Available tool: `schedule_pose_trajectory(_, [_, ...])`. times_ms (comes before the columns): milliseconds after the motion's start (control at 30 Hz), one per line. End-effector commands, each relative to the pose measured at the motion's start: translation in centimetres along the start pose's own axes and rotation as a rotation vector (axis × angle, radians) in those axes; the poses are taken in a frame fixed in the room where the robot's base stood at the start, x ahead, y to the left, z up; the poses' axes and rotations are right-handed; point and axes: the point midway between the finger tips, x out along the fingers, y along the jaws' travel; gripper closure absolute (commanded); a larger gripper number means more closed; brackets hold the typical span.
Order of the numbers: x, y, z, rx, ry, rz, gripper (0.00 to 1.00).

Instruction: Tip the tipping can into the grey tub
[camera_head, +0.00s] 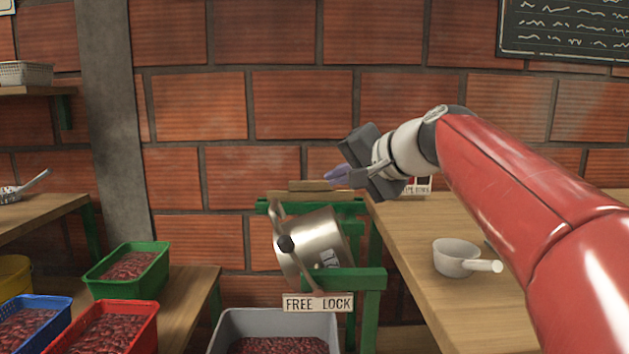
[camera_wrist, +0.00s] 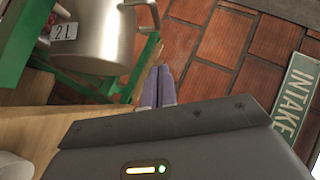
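The tipping can (camera_head: 312,238) is a shiny metal can hung in a green frame (camera_head: 368,282), leaning over in the head view. A dark round knob and a lever show on its left side. It also shows at the top left of the wrist view (camera_wrist: 105,35), with a "21" label and a handle. The grey tub (camera_head: 223,327) stands below it, with dark red fruit inside. My gripper (camera_head: 338,176) is above and to the right of the can, apart from it. Its purple fingers lie close together in the wrist view (camera_wrist: 158,86), with nothing seen between them.
A "FREE LOCK" sign (camera_head: 318,302) is at the frame's front. A white dipper (camera_head: 457,258) sits on the right wooden table (camera_head: 408,236). Green (camera_head: 125,290), red (camera_head: 150,314) and blue (camera_head: 60,322) crates stand at left. A brick wall (camera_head: 300,105) is behind.

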Motion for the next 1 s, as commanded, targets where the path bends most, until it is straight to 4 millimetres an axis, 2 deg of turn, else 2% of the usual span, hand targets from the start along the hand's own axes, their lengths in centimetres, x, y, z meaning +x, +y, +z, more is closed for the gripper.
schedule_pose_trajectory(167, [1.8,-0.1,0.1,0.004,-0.007,-0.006,1.00])
schedule_pose_trajectory(567, [10.1,-0.1,0.1,0.004,-0.006,-0.004,1.00])
schedule_pose_trajectory(600, [10.6,-0.1,0.7,0.002,-0.007,-0.006,1.00])
schedule_pose_trajectory(800, [12.2,-0.1,2.5,0.003,-0.006,-0.005,1.00])
schedule_pose_trajectory(1000, [12.7,-0.1,2.9,0.003,-0.002,-0.005,1.00])
